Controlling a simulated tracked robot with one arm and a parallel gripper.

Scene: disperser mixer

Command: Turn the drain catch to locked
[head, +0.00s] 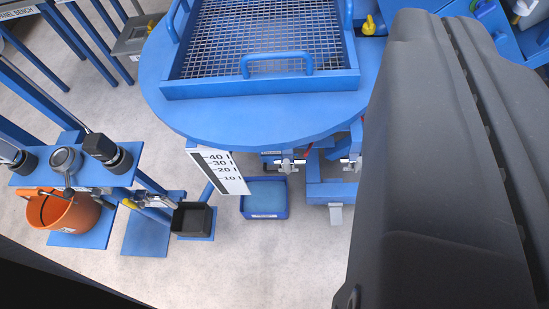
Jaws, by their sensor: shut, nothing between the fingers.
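I cannot make out for certain which part is the drain catch. Two small metal fittings sit under the front edge of the round blue top (262,125): one left (288,163) and one right (350,162). They are too small to tell whether either is turned to locked. A large dark grey part of my own arm (450,170) fills the right side of the view and hides what lies behind it. My gripper's fingers do not show.
A blue-framed mesh tray (262,83) with handles lies on the round top. Below are a white litre scale (222,172), a blue bin (265,198) and a black box (193,219). An orange bucket (70,212) stands left under a blue shelf. The front floor is clear.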

